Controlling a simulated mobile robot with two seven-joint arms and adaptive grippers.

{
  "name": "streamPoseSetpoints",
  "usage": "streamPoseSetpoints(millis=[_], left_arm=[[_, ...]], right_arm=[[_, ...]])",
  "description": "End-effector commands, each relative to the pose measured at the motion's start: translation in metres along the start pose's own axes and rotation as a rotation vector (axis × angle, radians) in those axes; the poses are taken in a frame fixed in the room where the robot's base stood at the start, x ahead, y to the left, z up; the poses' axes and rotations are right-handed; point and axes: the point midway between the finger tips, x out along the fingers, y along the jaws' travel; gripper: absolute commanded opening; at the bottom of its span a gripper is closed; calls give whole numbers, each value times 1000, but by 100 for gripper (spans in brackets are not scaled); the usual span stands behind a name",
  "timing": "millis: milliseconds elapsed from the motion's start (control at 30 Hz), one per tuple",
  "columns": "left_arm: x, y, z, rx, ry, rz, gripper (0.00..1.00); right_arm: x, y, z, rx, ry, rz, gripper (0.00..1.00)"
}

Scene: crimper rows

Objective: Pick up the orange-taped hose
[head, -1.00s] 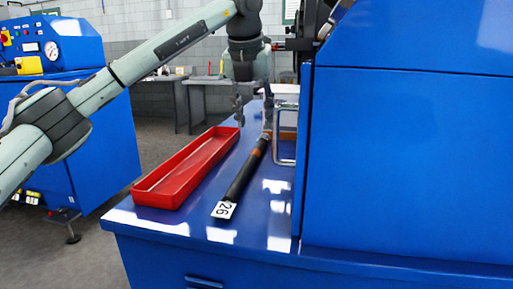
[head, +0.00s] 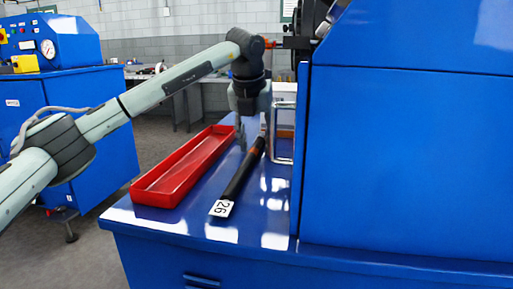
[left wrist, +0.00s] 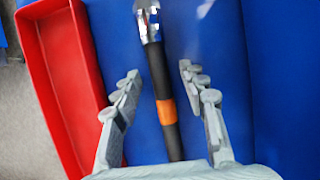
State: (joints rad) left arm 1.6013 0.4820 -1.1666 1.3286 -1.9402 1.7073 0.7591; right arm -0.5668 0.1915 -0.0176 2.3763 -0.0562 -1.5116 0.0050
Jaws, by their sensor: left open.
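The orange-taped hose (head: 236,183) lies on the blue bench top, black, with a white tag reading 26 at its near end. In the left wrist view the hose (left wrist: 159,78) runs between my fingers, with its orange tape band (left wrist: 167,111) and a shiny metal end fitting at the top. My left gripper (head: 253,137) is open above the far part of the hose. In the left wrist view its two fingers (left wrist: 160,82) stand on either side of the hose, apart from it. My right gripper is in neither view.
A red tray (head: 158,198), empty where I see inside, lies left of the hose. A big blue machine housing (head: 400,150) rises close on the right, with a metal handle frame (head: 284,161) beside the hose. Another blue machine (head: 75,130) stands at the back left.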

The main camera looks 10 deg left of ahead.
Motion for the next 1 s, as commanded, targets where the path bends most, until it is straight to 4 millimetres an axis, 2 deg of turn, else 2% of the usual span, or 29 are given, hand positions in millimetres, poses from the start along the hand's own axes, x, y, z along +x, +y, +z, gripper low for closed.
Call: streamPoseSetpoints(millis=[233,567,1000], left_arm=[[3,0,-2,0,0,0,42],[3,0,-1,0,1,0,1],[1,0,-1,1,-1,-1,0]], right_arm=[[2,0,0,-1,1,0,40],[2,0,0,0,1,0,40],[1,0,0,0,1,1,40]])
